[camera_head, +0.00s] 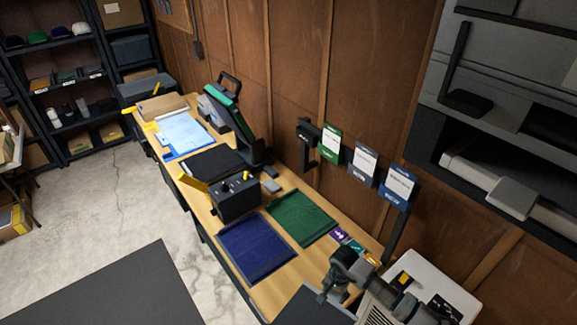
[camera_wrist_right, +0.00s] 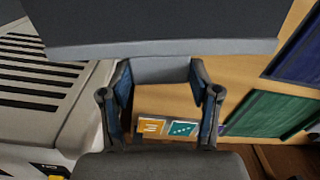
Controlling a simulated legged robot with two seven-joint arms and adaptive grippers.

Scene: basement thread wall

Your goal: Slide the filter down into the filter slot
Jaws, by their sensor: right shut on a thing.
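My right gripper (camera_head: 334,288) is at the lower right of the head view, above the front end of the bench. In the wrist view the right gripper (camera_wrist_right: 160,85) has its two fingers on a grey edge of a dark flat panel, which I take to be the filter (camera_wrist_right: 150,22). The filter (camera_head: 308,307) also shows at the bottom of the head view, cut off by the frame. A white machine with vents (camera_head: 432,283) stands close to the right of the gripper; its vented side (camera_wrist_right: 45,80) is left in the wrist view. I cannot make out the filter slot.
The wooden bench (camera_head: 325,262) carries a blue mat (camera_head: 257,247), a green mat (camera_head: 301,217) and a dark control box (camera_head: 236,197). Labelled packs (camera_head: 364,163) hang on the wall behind. Small coloured cards (camera_head: 348,240) lie near my right arm.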

